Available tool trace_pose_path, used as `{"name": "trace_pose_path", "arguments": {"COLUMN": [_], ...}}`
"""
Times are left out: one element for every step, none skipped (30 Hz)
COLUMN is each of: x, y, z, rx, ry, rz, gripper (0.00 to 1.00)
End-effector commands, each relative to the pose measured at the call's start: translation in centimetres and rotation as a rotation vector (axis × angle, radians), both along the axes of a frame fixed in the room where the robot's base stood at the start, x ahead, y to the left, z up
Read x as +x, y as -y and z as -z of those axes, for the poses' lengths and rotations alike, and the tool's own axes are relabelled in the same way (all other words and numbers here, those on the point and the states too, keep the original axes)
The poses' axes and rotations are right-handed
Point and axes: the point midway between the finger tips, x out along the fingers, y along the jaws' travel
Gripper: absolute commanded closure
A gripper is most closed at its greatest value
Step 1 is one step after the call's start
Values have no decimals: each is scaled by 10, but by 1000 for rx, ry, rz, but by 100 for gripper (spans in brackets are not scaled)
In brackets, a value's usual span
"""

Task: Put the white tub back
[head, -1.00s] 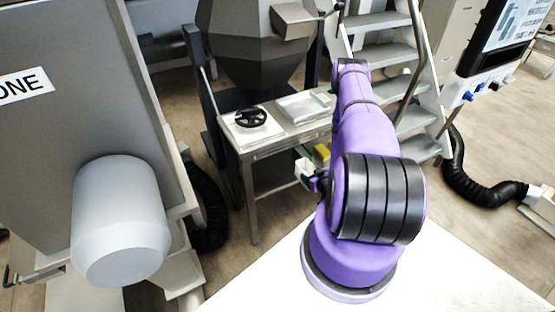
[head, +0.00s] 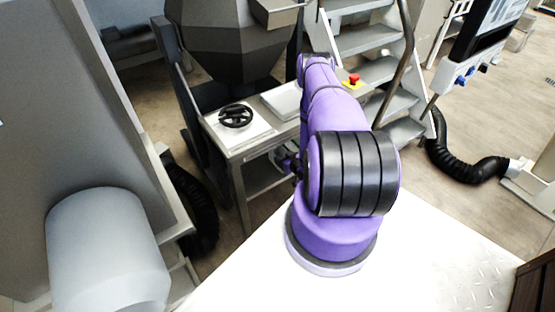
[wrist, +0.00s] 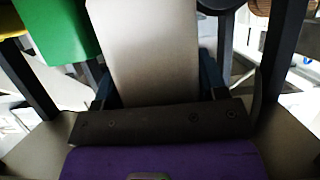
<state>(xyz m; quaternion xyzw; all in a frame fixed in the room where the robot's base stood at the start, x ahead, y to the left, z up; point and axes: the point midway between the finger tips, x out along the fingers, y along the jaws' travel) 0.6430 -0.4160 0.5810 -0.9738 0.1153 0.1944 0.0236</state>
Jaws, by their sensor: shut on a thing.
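The white tub (wrist: 150,45) fills the upper middle of the wrist view, pale and greyish in the shade. My gripper (wrist: 157,82) is shut on it, with one dark blue finger on each side. In the head view, my purple arm hides most of the gripper, and I cannot make out the tub clearly there. A steel table (head: 240,158) stands just beyond the arm, with a lower shelf.
A black handwheel (head: 236,116) on a pale plate lies on the table. A green thing (wrist: 55,28) is left of the tub in the wrist view. Steps (head: 362,42) stand behind. A red button (head: 353,79) shows beside my arm. A black hose (head: 455,160) lies right.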

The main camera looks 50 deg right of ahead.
Motion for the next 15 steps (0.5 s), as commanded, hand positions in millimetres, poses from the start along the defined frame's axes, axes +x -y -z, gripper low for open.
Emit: {"name": "trace_pose_path", "arguments": {"x": [10,14,19,23,25,28,29,31,33,36,40,46,43,43,43], "y": [1,1,1,2,2,3,3,3,3,4,4,5,4,4,4], "z": [1,1,2,2,2,3,3,3,3,3,3,4,11,17,23], "rx": [-2,-2,-2,-2,-2,-1,-1,-1,-1,-1,-2,-2,0,0,0], "ry": [3,2,1,2,2,1,0,0,0,1,2,2,-2,-2,-2], "rz": [-2,-2,-2,-2,-2,-1,-1,0,0,0,-1,-1,0,1,1], "gripper": [69,69,69,69,69,69,69,69,69,69,69,69,69,69,69]}}
